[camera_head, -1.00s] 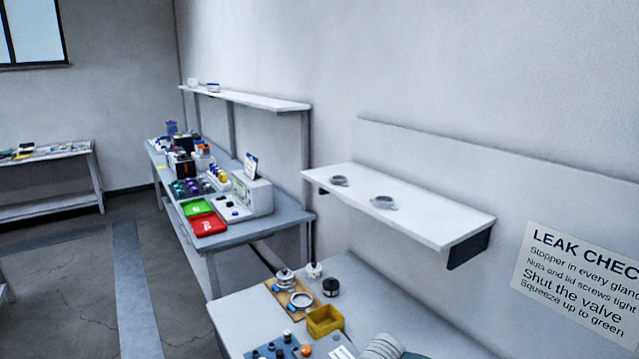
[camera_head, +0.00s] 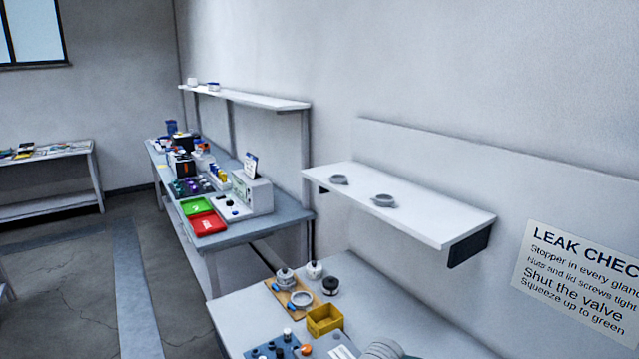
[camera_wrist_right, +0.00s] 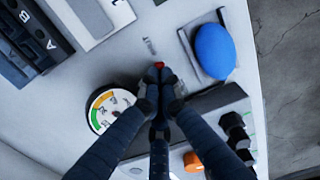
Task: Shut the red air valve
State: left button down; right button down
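The red air valve (camera_wrist_right: 159,65) shows only as a small red piece just beyond my right fingertips in the right wrist view. The fingers hide the rest of it. My right gripper (camera_wrist_right: 161,78) has its dark fingers drawn together at the tips, right at the valve. I cannot tell whether they touch it. A round gauge (camera_wrist_right: 108,108) with a green and orange scale lies left of the fingers. A blue squeeze bulb (camera_wrist_right: 214,50) lies to their right in a grey holder. My left gripper is in neither view.
The near bench (camera_head: 240,312) holds a yellow bin (camera_head: 324,319) and small parts. Black knobs (camera_wrist_right: 236,130) and an orange knob (camera_wrist_right: 193,161) lie close to my right fingers. A wall sign (camera_head: 575,280) hangs right.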

jog(key=shift+f, duration=0.35)
jog(key=shift+d, duration=0.1)
jog(key=shift+r, duration=0.1)
jog(key=shift+d+p, duration=0.15)
jog(key=shift+p, duration=0.2)
jog(key=shift+d, duration=0.1)
jog(key=shift+w+d+p, duration=0.1)
jog(key=shift+d+p, duration=0.05)
jog(key=shift+p, duration=0.25)
jog(key=shift+d, duration=0.1)
dwell(0.4)
